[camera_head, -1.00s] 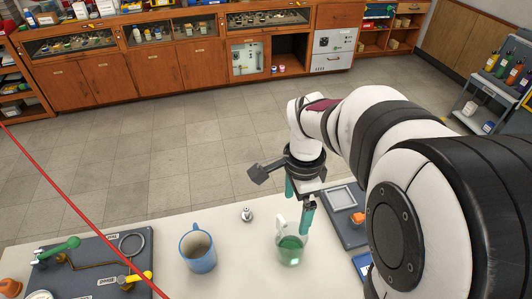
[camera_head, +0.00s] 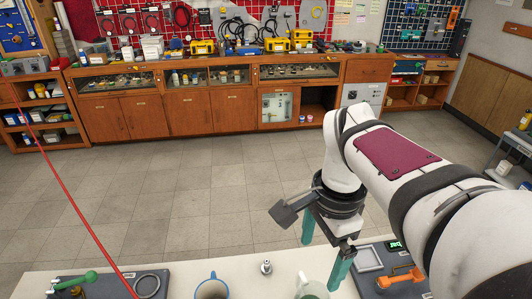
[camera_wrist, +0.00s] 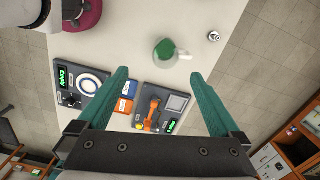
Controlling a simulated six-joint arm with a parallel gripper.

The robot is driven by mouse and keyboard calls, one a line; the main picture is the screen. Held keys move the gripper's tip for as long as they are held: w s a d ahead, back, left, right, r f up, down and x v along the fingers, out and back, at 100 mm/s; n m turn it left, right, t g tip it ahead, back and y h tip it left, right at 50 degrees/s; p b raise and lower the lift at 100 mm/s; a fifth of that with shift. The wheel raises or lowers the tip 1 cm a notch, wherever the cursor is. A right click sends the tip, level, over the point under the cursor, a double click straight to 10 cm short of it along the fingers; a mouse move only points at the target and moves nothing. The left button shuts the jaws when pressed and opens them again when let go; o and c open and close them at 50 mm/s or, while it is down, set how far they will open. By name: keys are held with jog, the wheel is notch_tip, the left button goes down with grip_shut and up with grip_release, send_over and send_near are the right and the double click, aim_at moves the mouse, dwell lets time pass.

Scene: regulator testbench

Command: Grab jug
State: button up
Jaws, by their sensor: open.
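The jug (camera_head: 312,291) is clear with a pale handle, cut off by the bottom edge of the head view. In the wrist view the jug (camera_wrist: 164,49) holds green liquid and stands on the pale table, its handle towards the right. My gripper (camera_head: 320,265) has two teal fingers, spread apart with nothing between them. In the wrist view my gripper (camera_wrist: 158,73) points towards the table, and the jug appears beyond the fingertips, between their lines. The fingers look apart from the jug.
A blue mug (camera_head: 212,289) stands left of the jug. A small metal piece (camera_head: 266,267) lies between and behind them. A panel with an orange handle (camera_head: 402,279) is at the right, and another panel (camera_head: 149,287) at the left. Table around the jug looks clear.

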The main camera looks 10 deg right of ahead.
jog(key=s+a+f+n, duration=0.3)
jog(key=s+n, duration=0.2)
jog(key=s, duration=0.2)
jog(key=s+a+f+n+y, duration=0.1)
jog(key=s+a+f+n, duration=0.2)
jog(key=s+n, duration=0.2)
jog(key=shift+s+a+f, duration=0.35)
jog(key=shift+s, duration=0.9)
jog(key=shift+c, duration=0.3)
jog(key=n+h, duration=0.1)
jog(key=n, duration=2.3)
send_over(307, 298)
jog(key=w+a, duration=0.2)
notch_tip(307, 298, down, 4)
jog(key=f, duration=1.5)
jog(key=shift+d+f, duration=0.3)
jog(key=shift+f, duration=0.1)
grip_shut()
